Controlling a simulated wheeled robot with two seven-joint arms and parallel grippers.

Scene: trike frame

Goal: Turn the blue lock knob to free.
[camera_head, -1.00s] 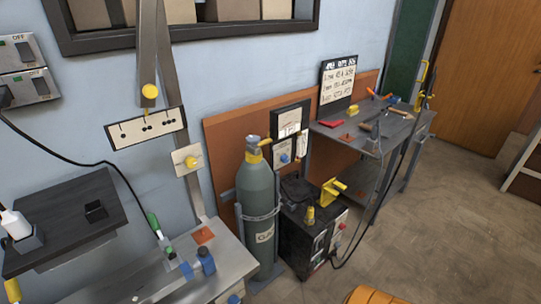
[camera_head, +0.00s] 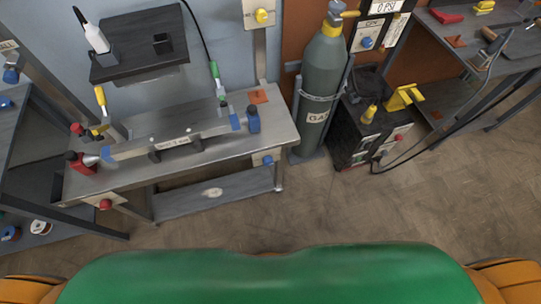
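Several blue knobs show, and their labels are too small to read. One blue knob (camera_head: 267,160) sits on a pale plate on the front edge of the metal workbench (camera_head: 273,120), at its right end. Another blue knob (camera_head: 367,42) is on the white panel by the gas cylinder. Neither of my grippers is in view.
A long grey bar (camera_head: 170,140) lies on the workbench between blue and red fittings. A red knob (camera_head: 105,204) is on the bench's front left. The gas cylinder (camera_head: 322,75) and black welder (camera_head: 370,135) stand right of the bench. The floor (camera_head: 330,205) in front is clear.

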